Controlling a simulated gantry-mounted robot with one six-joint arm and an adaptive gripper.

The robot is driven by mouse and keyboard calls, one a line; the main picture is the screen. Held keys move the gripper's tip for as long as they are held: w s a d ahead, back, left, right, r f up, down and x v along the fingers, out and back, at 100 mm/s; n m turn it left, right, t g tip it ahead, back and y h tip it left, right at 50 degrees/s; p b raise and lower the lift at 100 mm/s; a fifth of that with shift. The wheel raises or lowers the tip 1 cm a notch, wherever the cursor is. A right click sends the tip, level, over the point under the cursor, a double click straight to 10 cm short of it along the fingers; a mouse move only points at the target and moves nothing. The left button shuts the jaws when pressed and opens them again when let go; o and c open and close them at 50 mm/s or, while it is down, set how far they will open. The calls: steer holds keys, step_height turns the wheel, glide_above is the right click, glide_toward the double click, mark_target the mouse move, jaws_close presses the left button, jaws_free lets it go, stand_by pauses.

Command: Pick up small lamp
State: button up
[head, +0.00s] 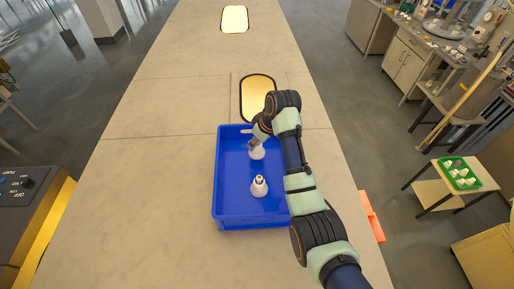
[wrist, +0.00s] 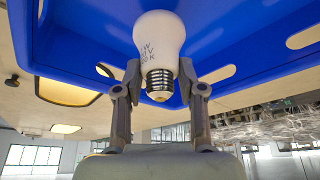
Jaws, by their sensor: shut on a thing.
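A small white lamp (head: 257,153) is at my gripper in the far half of the blue crate (head: 216,190). In the wrist view, this lamp (wrist: 158,35) has its metal screw base towards my gripper and its white globe pointing away. My gripper (wrist: 159,78) is shut on it, with one finger on each side near the base. In the head view, my gripper (head: 253,143) partly hides the lamp. Whether the globe touches the crate floor is unclear. A second white lamp (head: 259,188) stands in the crate nearer the viewer, base up.
The crate has raised walls and stands on a long pale table (head: 150,170) with free room to its left. A lit yellow panel (head: 257,92) lies beyond it. A green tray (head: 459,173) with several white items stands on a side table at right.

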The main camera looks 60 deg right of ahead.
step_height(320, 180, up, 17)
steer(key=p, duration=0.1)
